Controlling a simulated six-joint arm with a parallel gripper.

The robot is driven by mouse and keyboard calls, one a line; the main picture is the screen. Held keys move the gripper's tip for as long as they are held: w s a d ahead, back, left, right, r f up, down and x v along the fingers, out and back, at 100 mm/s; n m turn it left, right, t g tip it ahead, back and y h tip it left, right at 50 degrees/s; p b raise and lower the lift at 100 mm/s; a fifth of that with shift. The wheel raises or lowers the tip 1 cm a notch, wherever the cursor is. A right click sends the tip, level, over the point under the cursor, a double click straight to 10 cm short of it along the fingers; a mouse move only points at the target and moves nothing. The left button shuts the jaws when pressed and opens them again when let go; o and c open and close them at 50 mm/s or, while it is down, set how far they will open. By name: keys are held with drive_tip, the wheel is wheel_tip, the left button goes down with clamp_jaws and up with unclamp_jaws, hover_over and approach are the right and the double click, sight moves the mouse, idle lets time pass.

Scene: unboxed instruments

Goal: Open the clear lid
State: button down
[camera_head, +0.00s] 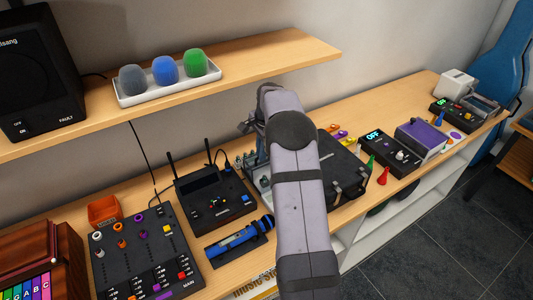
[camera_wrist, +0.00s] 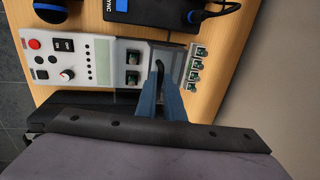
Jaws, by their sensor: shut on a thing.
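A pale panel device (camera_wrist: 65,65) with a red button, a round knob and a display lies on the wooden shelf in the wrist view. The clear lid (camera_wrist: 172,48) shows as a see-through, grey-tinted piece at the device's right end. My gripper (camera_wrist: 164,85) has its two blue-grey fingers close together at the lid, shut on its edge. The fingers hide part of the lid, and its exact tilt is hard to tell. In the head view my arm covers the gripper and most of the device; only a sliver of the device (camera_head: 252,172) shows left of the arm.
Several small connectors (camera_wrist: 196,68) stand right of the lid. A black box with antennas (camera_head: 215,198) and a blue microphone (camera_head: 240,238) are left of my arm. A black case (camera_head: 345,170) is close on its right. An upper shelf (camera_head: 270,55) overhangs behind.

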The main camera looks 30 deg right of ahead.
sight(262, 165)
drive_tip(key=shift+w+r, duration=0.1)
drive_tip(key=shift+w, duration=0.45)
drive_tip(key=c, duration=1.9)
unclamp_jaws()
drive_tip(key=shift+o, duration=0.2)
drive_tip(key=shift+s, duration=0.1)
wheel_tip(262, 165, up, 7)
drive_tip(key=s+b, duration=0.1)
drive_tip(key=b, duration=0.2)
drive_tip(key=shift+s, duration=0.2)
